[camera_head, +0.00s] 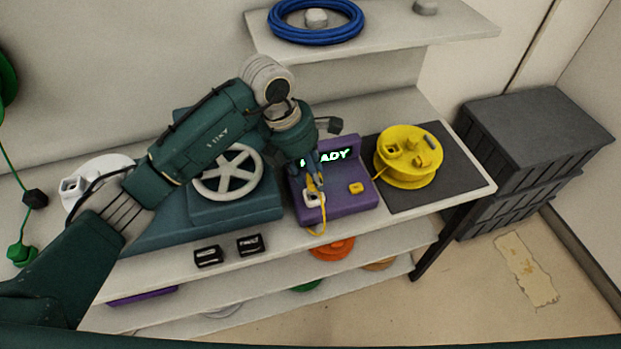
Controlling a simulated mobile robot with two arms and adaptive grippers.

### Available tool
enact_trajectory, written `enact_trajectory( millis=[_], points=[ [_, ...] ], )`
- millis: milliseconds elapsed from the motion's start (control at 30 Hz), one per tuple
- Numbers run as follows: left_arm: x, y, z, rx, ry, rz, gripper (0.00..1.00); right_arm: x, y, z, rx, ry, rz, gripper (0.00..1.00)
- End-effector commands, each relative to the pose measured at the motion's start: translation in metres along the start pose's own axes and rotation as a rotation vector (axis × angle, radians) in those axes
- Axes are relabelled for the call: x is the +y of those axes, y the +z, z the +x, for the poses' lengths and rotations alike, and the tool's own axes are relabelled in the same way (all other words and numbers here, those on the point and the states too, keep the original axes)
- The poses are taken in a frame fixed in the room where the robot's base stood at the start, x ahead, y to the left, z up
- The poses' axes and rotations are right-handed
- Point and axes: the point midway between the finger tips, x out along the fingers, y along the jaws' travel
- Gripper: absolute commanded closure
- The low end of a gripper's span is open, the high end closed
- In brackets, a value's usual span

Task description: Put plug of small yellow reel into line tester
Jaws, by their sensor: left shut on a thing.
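The purple line tester (350,204) stands on the bench with a lit display partly covered by my left gripper; the letters "ADY" show. It has a white socket on its left front and a small yellow piece at its right. The small yellow reel (412,165) sits on a dark mat to the right. A yellow cord hangs below my left gripper (316,187), which points down over the white socket and is shut on the yellow plug, mostly hidden by the fingers. I cannot tell whether the plug is inside the socket. My right gripper is not in view.
A teal machine with a white spoked wheel (227,171) stands left of the tester. Two black labelled blocks (249,245) lie at the bench's front edge. A shelf above holds a blue cable coil (316,22). Dark crates (535,125) stand at the right.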

Motion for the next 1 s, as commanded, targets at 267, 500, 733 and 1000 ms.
enact_trajectory(
  millis=[267, 500, 733, 1000],
  points=[
    [0.002, -0.008, 0.03, 0.0, -0.001, 0.001, 0.96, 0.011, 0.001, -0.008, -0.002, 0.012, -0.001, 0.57],
    [0.002, -0.009, 0.032, 0.001, -0.001, 0.001, 0.96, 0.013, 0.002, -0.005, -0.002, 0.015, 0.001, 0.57],
    [0.002, -0.009, 0.034, 0.001, -0.001, 0.0, 0.48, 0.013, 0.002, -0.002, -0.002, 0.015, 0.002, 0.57],
    [0.002, -0.009, 0.034, 0.001, -0.001, 0.0, 0.46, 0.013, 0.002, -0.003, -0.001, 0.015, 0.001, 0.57]
  ],
)
